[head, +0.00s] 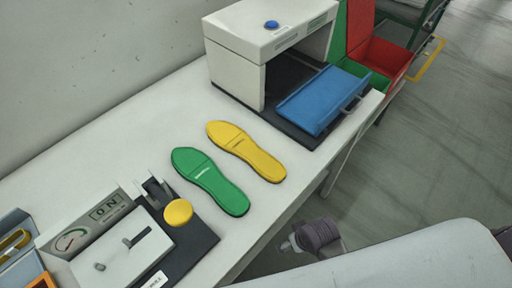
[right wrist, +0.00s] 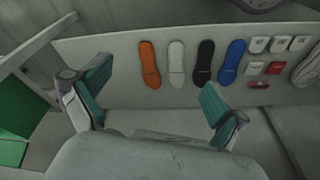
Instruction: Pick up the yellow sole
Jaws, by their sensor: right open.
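The yellow sole (head: 246,151) lies flat on the white table in the head view, angled from upper left to lower right. A green sole (head: 209,181) lies beside it on the left, roughly parallel, with a narrow gap between. My right gripper (right wrist: 156,78) is open and empty in the right wrist view, its two fingers spread wide. That view shows a different surface with other soles, and the yellow sole is not in it. My left gripper is not in view.
A white machine (head: 232,50) with a blue tray (head: 322,98) stands behind the yellow sole. A device with a yellow button (head: 178,212) is at the lower left. Red (head: 385,57) and green bins stand beyond. The right wrist view shows orange (right wrist: 150,64), white, black and blue soles.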

